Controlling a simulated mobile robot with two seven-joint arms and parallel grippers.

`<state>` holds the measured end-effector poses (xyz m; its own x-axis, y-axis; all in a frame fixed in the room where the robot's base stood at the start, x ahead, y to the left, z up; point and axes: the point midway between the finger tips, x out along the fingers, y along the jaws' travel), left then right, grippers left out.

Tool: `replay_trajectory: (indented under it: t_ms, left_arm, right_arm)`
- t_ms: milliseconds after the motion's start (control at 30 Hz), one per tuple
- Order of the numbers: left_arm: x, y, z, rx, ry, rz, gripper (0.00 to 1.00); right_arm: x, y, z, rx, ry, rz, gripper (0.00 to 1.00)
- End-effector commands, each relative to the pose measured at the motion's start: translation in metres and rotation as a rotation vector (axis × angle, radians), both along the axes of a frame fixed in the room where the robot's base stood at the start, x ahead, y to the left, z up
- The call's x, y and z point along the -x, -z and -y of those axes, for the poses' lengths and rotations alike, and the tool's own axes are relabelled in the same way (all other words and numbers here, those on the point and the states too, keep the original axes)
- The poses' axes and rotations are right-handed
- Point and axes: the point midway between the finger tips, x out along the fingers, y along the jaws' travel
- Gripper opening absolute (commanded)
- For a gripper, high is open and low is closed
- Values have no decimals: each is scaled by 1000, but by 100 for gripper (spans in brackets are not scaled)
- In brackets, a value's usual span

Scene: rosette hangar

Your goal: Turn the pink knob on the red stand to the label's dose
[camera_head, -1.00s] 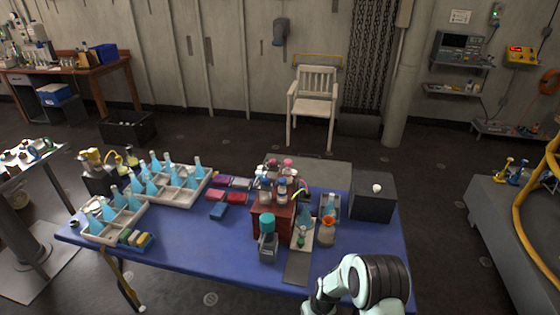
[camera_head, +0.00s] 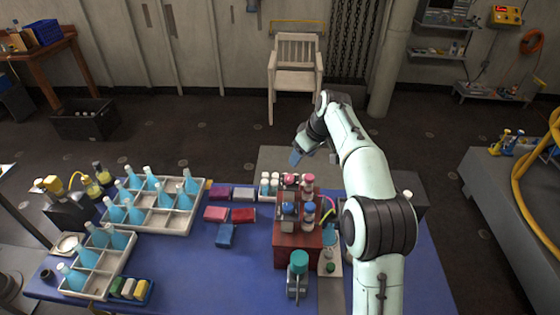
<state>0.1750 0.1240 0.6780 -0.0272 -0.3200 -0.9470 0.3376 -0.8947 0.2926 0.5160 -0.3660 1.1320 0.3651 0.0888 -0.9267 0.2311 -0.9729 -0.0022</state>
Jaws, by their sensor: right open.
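The red stand (camera_head: 297,247) is on the blue table, right of its middle. Pink tops (camera_head: 308,178) and blue tops (camera_head: 288,209) show on its upper part. Which pink one is the knob, and the label's dose, are too small to tell. My right gripper (camera_head: 312,158) is open and empty. It is in the air, above and beyond the stand in the picture, apart from it. My right arm comes up from the bottom right and covers part of the table's right side. My left gripper is out of view.
A teal-capped bottle (camera_head: 298,278) stands just before the stand. White-capped vials (camera_head: 269,184) are close on its left. White trays (camera_head: 178,219) with blue flasks fill the table's left. A dark box (camera_head: 411,184) is partly behind my arm. Bare blue table (camera_head: 195,270) lies front left.

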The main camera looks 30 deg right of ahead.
Motion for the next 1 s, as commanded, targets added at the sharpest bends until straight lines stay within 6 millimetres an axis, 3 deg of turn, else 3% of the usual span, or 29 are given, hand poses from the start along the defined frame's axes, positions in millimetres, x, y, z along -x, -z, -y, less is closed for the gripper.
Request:
replay_trajectory:
  t_ms: [167,700,1000]
  left_arm:
    - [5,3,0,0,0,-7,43]
    - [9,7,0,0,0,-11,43]
    - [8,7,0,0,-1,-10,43]
  right_arm:
    - [-2,11,-1,0,-4,-3,59]
    - [-41,106,-10,2,-3,-2,59]
    - [-48,121,-11,2,-2,2,59]
